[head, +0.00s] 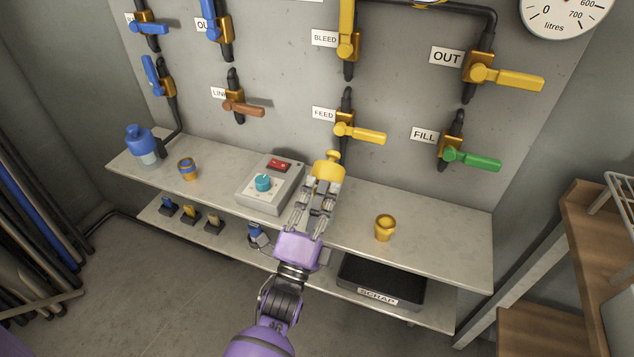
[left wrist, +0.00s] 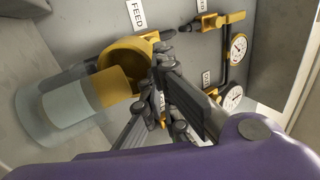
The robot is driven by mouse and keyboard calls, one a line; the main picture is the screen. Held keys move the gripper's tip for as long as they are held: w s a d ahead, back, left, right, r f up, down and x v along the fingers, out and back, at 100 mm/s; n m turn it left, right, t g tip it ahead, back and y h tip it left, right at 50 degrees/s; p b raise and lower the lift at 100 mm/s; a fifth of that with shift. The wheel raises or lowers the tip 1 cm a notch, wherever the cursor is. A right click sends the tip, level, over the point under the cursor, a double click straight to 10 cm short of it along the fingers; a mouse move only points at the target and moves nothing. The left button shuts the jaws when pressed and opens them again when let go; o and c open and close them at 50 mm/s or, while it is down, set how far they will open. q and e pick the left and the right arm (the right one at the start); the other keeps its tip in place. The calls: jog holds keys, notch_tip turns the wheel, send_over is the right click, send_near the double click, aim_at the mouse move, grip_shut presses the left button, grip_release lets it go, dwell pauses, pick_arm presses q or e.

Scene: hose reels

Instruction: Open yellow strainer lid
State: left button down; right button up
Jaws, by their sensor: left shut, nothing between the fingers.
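The yellow strainer lid (head: 327,168) has a knob on top and stands at the back of the upper shelf, below the FEED valve. Its lower part is hidden behind my left gripper (head: 322,188) in the head view. In the left wrist view the yellow lid (left wrist: 122,58) is close up, beside a clear bowl (left wrist: 35,115) with a grey and yellow part inside. My left gripper (left wrist: 164,52) is shut and empty, its fingertips close against the lid's side. I cannot tell if they touch it. My right gripper is not in view.
A grey control box (head: 270,187) with a red switch and teal knob stands left of the gripper. The FEED valve's yellow handle (head: 366,135) juts out above. A black SCRAP tray (head: 380,282) sits below.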

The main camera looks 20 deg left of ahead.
aim_at(330, 164)
pick_arm(q)
jog(key=w+r+g+p, duration=0.1)
jog(key=p, duration=0.2)
jog(key=w+r+g+p, duration=0.1)
jog(key=r+g+p, duration=0.1)
jog(key=p, duration=0.1)
jog(key=shift+r+p, duration=0.2)
jog(key=shift+p, duration=0.15)
jog(key=shift+w+g+p, duration=0.25)
jog(key=shift+g+p, duration=0.05)
jog(key=shift+p, duration=0.2)
jog(key=shift+w+f, duration=0.15)
jog(key=shift+w, duration=0.05)
jog(key=shift+w+f+p, duration=0.2)
jog(key=shift+w+p, duration=0.1)
jog(key=shift+p, duration=0.1)
jog(key=shift+w+d, duration=0.1)
jog(key=shift+w, duration=0.25)
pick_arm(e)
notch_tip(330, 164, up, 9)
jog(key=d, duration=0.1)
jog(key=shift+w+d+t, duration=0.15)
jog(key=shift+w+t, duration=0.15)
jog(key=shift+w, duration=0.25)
pick_arm(q)
jog(key=shift+w, duration=0.1)
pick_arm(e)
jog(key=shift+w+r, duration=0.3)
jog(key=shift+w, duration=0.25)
